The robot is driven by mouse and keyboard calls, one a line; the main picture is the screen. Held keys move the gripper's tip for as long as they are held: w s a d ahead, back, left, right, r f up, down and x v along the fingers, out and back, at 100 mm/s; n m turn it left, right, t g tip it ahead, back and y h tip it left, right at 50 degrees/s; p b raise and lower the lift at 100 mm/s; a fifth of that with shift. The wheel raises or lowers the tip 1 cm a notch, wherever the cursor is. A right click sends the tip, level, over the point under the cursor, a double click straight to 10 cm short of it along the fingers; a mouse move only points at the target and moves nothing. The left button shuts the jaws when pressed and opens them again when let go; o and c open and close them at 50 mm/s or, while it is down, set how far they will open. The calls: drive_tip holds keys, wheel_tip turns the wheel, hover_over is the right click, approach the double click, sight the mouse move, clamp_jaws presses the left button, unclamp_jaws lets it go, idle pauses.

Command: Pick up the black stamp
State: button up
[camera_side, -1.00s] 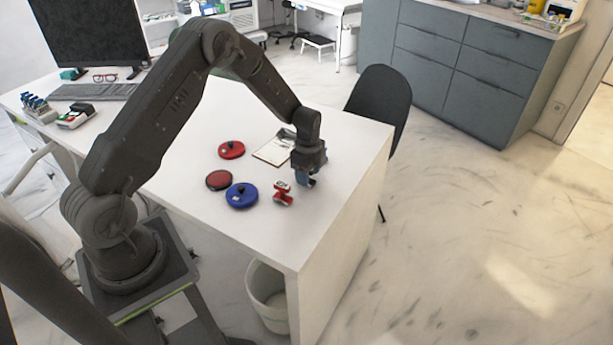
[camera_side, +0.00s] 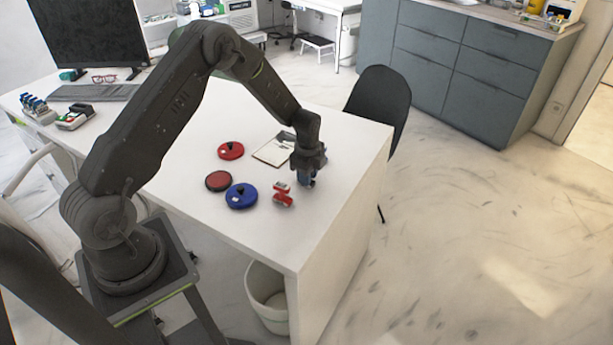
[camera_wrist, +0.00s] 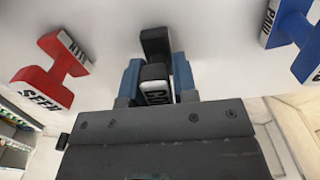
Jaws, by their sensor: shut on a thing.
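The black stamp (camera_wrist: 156,62) stands out in the wrist view between the blue fingers of my gripper (camera_wrist: 158,82). It has a white label with partly hidden letters. The fingers are shut on it, one on each side. In the side view my gripper (camera_side: 308,180) is low over the right part of the white desk, and the black stamp is hard to make out there. I cannot tell whether the stamp still touches the desk.
A red stamp (camera_side: 283,195) lies close left of my gripper; it also shows in the wrist view (camera_wrist: 52,70). A blue stamp (camera_wrist: 293,32) is at the wrist view's right. Round red (camera_side: 231,150), dark-red (camera_side: 219,181) and blue (camera_side: 241,195) pads and a clipboard (camera_side: 268,154) lie nearby.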

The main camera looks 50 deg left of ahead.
wheel_tip(320, 180, up, 4)
drive_tip(key=shift+r, duration=0.1)
drive_tip(key=s+a+r, duration=0.6)
drive_tip(key=s+a, duration=0.1)
drive_tip(key=a, duration=0.1)
drive_tip(key=shift+s+a+r, duration=0.4)
drive_tip(key=o, duration=0.4)
drive_tip(key=shift+c, duration=1.2)
drive_tip(key=s+a+f, duration=0.3)
drive_tip(key=s+a, duration=0.4)
drive_tip(key=s, duration=0.5)
drive_tip(key=shift+a+f, duration=0.15)
drive_tip(key=shift+f, duration=2.6)
